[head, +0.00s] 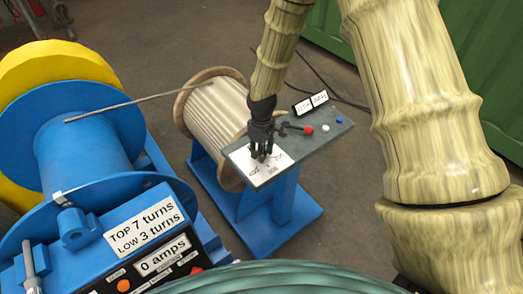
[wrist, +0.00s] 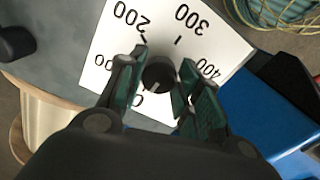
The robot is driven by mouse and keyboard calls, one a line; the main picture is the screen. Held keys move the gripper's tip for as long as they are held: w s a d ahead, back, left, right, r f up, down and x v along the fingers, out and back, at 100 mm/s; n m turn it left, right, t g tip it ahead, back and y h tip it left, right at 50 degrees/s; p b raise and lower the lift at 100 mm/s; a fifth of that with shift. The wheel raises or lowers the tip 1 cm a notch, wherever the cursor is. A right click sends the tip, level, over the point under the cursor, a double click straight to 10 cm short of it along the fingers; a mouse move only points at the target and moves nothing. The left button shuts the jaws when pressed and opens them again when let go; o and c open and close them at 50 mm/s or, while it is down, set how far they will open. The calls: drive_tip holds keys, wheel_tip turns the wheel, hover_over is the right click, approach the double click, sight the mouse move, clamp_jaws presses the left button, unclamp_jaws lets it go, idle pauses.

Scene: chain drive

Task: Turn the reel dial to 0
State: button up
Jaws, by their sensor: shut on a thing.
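The reel dial is a small dark round knob (wrist: 159,74) on a white card (wrist: 98,42) marked 0 to 400. In the wrist view it sits between my fingers, and a small pale mark on it points down and slightly left, roughly toward the 0. The 0 is partly hidden by my left finger. My gripper (wrist: 162,82) is shut on the knob. In the head view my gripper (head: 262,154) comes down onto the card on the grey panel (head: 325,138), and hides the knob.
A red-knobbed lever (head: 308,130), a white button (head: 325,128) and a blue button (head: 340,120) are on the same panel. A wooden reel (head: 215,105) stands behind it. A blue winch (head: 85,150) with a "0 amps" display (head: 162,256) is at left.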

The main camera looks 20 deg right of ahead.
drive_tip(key=o, duration=1)
drive_tip(key=shift+o, duration=0.2)
drive_tip(key=shift+r, duration=0.1)
wheel_tip(320, 180, up, 12)
